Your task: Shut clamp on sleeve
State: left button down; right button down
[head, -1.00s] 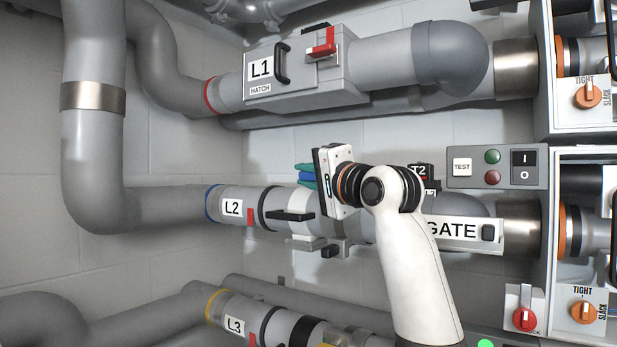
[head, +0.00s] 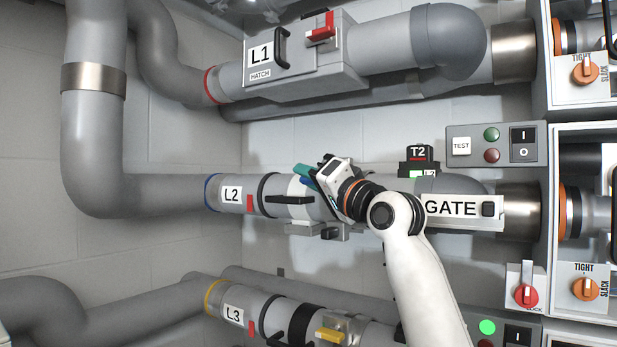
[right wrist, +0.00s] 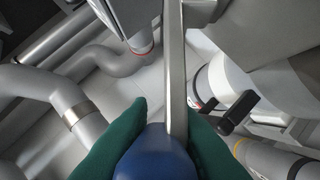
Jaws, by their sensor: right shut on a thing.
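The L2 pipe (head: 190,194) runs across the middle of the head view. A white sleeve (head: 299,186) sits around it, with a black handle (head: 290,200) on its front. Grey clamp parts (head: 322,231) show below the sleeve; how far the clamp is closed cannot be told. My right gripper (head: 306,173) is at the upper right side of the sleeve. In the right wrist view its green fingers are shut around a blue grip (right wrist: 155,160), with a flat metal lever (right wrist: 175,65) extending from it. The sleeve (right wrist: 240,75) is right of the lever there. My left gripper is out of view.
The L1 pipe with its hatch box (head: 295,65) is above, and the L3 pipe (head: 262,315) is below. The T2 box (head: 418,155) and GATE plate (head: 455,207) are right of my wrist. Control panels and knobs line the right side.

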dwell(0.3)
jog(key=c, duration=1.3)
grip_release()
jog(key=shift+s+d+f+b, duration=0.2)
jog(key=shift+b, duration=0.1)
jog(key=shift+b+v, duration=2.9)
jog(key=shift+v, duration=2.75)
jog(key=shift+d+r, duration=0.1)
jog(key=shift+r, duration=0.05)
